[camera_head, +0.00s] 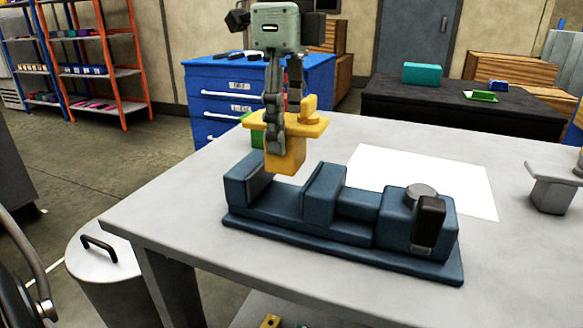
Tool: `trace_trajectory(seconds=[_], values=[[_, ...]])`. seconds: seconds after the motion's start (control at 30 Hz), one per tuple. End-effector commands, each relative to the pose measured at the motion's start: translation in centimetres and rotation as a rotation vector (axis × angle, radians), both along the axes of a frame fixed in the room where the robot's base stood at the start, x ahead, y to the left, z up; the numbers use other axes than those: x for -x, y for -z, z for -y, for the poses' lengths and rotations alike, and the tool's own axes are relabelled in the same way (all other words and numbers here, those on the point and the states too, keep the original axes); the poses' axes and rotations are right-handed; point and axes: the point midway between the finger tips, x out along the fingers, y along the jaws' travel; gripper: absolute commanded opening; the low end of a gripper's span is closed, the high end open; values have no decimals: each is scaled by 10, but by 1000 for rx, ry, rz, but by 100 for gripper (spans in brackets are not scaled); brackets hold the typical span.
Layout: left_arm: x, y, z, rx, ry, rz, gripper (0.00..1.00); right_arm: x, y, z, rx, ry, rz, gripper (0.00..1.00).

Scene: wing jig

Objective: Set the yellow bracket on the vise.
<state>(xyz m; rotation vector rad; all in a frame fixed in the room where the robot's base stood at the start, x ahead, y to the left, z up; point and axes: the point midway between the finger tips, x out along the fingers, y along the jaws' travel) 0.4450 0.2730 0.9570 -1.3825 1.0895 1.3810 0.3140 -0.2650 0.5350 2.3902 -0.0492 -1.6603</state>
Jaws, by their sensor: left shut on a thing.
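The yellow bracket (287,157) is held in my left gripper (281,125), which points down from the top of the view and is shut on it. The bracket has a wide flat flange and a block below it. The dark blue vise (340,228) stands on the grey table. The bracket's lower block is over the left part of the vise, close to the gap between its two left jaws; I cannot tell whether it touches the vise. My right gripper is not in view.
The grey table (150,205) has a white sheet (425,178) behind the vise. A green object (257,138) is partly hidden behind the bracket. A grey stand (552,185) is at the right. A blue drawer cabinet (215,95) and black table (450,108) stand behind.

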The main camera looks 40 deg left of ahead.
Motion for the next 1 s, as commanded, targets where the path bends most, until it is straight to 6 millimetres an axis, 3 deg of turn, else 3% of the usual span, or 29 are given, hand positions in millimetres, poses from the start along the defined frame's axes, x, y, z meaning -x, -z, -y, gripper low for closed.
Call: trace_trajectory(seconds=[0.5,1.0], values=[[0,55,0,0,-1,3,6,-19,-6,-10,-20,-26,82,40],[-1,56,0,0,-1,4,6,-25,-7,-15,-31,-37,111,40]])
